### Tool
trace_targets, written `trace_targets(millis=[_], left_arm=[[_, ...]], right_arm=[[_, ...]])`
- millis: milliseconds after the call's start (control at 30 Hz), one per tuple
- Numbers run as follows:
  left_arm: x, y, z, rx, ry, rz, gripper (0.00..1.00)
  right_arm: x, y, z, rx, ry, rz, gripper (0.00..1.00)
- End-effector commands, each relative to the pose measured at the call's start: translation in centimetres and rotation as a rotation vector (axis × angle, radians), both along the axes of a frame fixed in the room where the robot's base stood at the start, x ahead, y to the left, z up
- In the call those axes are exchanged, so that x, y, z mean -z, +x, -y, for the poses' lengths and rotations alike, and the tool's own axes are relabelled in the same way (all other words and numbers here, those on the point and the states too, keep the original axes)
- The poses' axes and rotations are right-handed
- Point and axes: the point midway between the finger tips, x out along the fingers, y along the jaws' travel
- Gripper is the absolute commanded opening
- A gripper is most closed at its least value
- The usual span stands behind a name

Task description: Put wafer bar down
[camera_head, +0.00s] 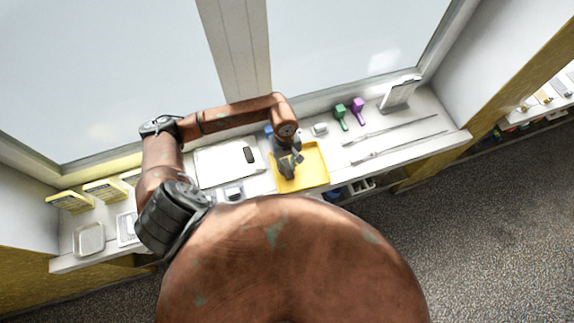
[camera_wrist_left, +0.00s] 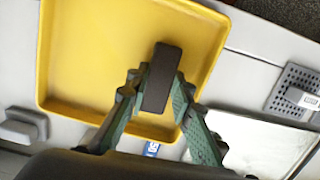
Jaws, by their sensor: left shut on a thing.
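The wafer bar (camera_wrist_left: 162,78) is a dark brown block in the left wrist view. My left gripper (camera_wrist_left: 160,84) is shut on it, with a green-grey finger on each side. It is over the yellow tray (camera_wrist_left: 75,60), near one edge; I cannot tell whether the bar touches the tray floor. In the head view the left gripper (camera_head: 289,165) hangs over the left part of the yellow tray (camera_head: 313,175) and hides the bar. No other object shows on the tray. My right gripper is not in view.
A white board (camera_head: 212,166) with a small dark oblong (camera_head: 249,155) lies left of the tray. Green (camera_head: 340,114) and purple (camera_head: 358,108) tools and thin rods (camera_head: 400,147) lie to the right. A perforated grey piece (camera_wrist_left: 293,92) shows in the wrist view. Windows back the narrow counter.

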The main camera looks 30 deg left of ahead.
Motion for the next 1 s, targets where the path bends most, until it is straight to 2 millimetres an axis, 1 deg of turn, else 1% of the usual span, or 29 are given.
trace_targets(millis=[33, 167, 267, 367, 400, 500, 600, 867, 1000], left_arm=[[0.1, 0.0, 0.0, 0.000, -0.001, 0.002, 0.07], [0.1, 0.0, 0.0, 0.001, 0.000, 0.001, 0.07], [0.2, 0.0, 0.0, 0.001, 0.000, 0.001, 0.07], [0.5, 0.1, 0.0, 0.001, 0.000, 0.001, 0.07], [0.4, 0.0, 0.0, 0.001, 0.000, 0.001, 0.24], [0.3, 0.0, 0.0, 0.001, 0.000, 0.001, 0.31], [0.3, 0.0, 0.0, 0.001, 0.000, 0.001, 0.38], [0.3, 0.0, 0.1, 0.001, 0.000, 0.001, 0.39], [-0.2, 0.1, 0.1, 0.001, -0.001, 0.002, 0.39]], right_arm=[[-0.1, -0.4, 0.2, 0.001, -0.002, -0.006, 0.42], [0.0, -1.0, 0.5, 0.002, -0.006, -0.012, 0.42], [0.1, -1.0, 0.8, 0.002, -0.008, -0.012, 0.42], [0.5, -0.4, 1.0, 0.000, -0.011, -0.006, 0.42], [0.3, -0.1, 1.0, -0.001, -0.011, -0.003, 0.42], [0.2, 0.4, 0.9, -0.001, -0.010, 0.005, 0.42], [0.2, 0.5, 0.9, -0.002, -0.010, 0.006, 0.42], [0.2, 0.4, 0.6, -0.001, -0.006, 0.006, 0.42], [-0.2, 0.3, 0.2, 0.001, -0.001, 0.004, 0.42]])
